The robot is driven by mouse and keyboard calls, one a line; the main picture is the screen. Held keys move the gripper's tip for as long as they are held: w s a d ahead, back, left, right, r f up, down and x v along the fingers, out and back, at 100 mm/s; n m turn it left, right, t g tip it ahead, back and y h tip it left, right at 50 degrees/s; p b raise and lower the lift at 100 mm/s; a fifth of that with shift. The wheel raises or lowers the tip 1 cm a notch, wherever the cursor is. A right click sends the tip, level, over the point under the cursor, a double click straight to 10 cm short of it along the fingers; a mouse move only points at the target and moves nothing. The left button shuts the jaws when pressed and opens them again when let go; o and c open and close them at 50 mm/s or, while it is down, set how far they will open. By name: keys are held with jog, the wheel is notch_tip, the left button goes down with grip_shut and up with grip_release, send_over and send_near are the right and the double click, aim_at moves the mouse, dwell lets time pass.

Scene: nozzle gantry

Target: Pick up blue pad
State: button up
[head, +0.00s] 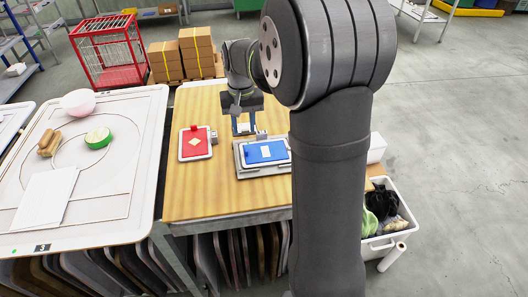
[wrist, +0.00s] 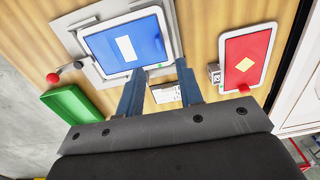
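The blue pad (head: 266,151) is a flat blue panel with a white border and a small white label. It lies on a grey plate (head: 243,172) on the wooden table. It also shows in the wrist view (wrist: 145,48), at the top centre-left. In the head view my gripper (head: 243,128) is above the table, just behind the blue pad. In the wrist view the left fingertip overlaps the pad's near edge; I cannot tell whether it touches.
A red pad (head: 195,142) with a yellow diamond lies left of the blue one. The table's left part (head: 190,190) is clear.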

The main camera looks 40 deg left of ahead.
aim_at(246, 149)
jog(key=f, duration=0.9)
jog(key=shift+w+f, duration=0.1)
jog(key=shift+w, duration=0.1)
jog(key=shift+c, duration=0.2)
grip_shut()
